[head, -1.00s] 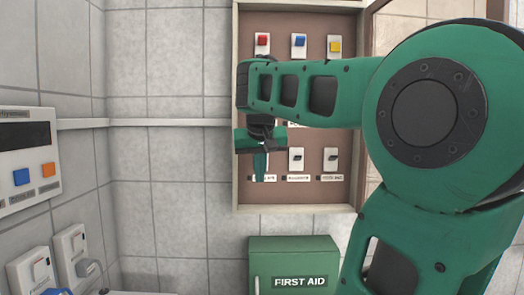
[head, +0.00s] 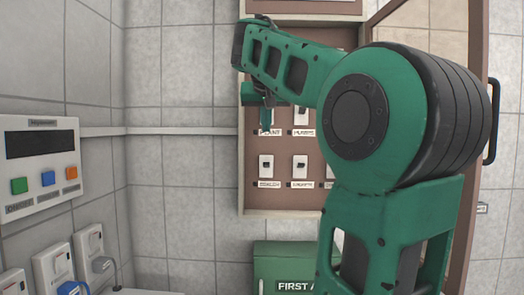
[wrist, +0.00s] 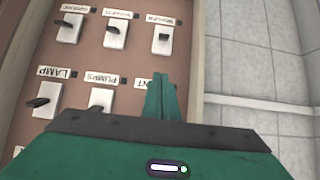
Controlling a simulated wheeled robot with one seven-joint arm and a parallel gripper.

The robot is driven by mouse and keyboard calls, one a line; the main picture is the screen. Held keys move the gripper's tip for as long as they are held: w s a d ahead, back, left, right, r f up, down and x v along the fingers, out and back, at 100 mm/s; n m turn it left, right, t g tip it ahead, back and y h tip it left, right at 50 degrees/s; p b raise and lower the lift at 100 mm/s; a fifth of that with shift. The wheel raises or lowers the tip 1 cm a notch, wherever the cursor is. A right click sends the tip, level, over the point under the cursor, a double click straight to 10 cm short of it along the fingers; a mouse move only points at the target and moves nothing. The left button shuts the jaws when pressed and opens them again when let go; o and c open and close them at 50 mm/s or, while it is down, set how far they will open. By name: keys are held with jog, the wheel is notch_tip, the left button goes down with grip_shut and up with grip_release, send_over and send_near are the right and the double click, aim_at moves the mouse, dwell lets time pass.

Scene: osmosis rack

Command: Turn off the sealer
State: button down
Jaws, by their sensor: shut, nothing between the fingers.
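A brown switch panel (head: 281,205) in a shallow frame hangs on the tiled wall, with labelled white switches in rows. I cannot surely read which label says sealer. The bottom-left switch (head: 266,166) is in clear view, and in the wrist view it is the one at the upper right (wrist: 162,37). My gripper (head: 266,117) is shut and empty, in front of the switch labelled PLANT in the row above. In the wrist view its green fingers (wrist: 161,95) cover most of that switch; I cannot tell whether they touch it.
The PUMPS switch (wrist: 101,100) and LAMP switch (wrist: 44,104) are beside my fingers. A grey control box (head: 40,160) with coloured buttons is on the left wall, above plugs (head: 52,268). A green first aid box (head: 270,260) is below the panel. An open door (head: 475,60) stands at right.

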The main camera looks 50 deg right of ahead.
send_over(266, 156)
jog(key=s+a, duration=0.2)
notch_tip(266, 156, down, 6)
jog(key=shift+f, duration=0.1)
jog(key=shift+s+a+f, duration=0.15)
jog(key=shift+a+f, duration=0.05)
jog(key=shift+f, duration=0.3)
jog(key=shift+s+a+f, duration=0.1)
jog(key=shift+a+f, duration=0.1)
jog(key=shift+f, duration=0.25)
jog(key=shift+s+a+f, duration=0.1)
jog(key=shift+a+f, duration=0.05)
jog(key=shift+f, duration=0.3)
jog(key=shift+s+a+f, duration=0.1)
jog(key=shift+f, duration=0.35)
jog(key=shift+a, duration=0.2)
